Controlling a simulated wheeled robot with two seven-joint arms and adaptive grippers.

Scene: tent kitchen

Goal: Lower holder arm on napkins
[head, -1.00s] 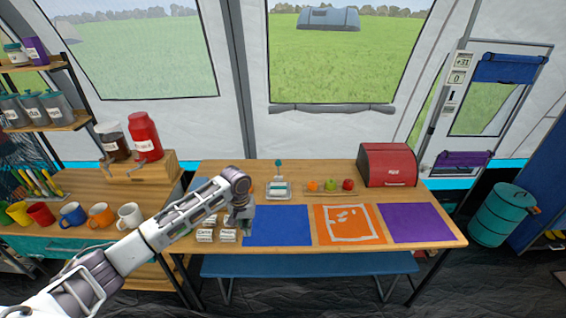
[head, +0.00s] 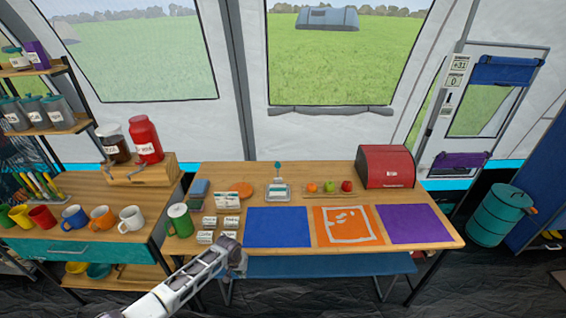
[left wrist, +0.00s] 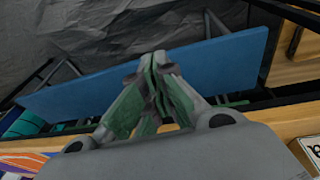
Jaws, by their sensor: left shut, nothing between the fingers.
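The napkin holder (head: 278,194) stands at the back middle of the wooden table. It is a small pale holder with a teal knob (head: 278,164) above it on an upright stem. It is too small to tell whether its arm rests on the napkins. My left gripper (head: 239,262) is at the table's front edge, well in front of the holder and lower left of it. In the left wrist view its green-padded fingers (left wrist: 155,62) are together and empty, above the blue bench. My right gripper is in neither view.
Blue (head: 277,227), orange (head: 347,239) and purple (head: 414,223) mats lie along the front. Fruit (head: 329,187) and a red bread box (head: 386,166) are to the right. The blue bench (head: 330,265) is below.

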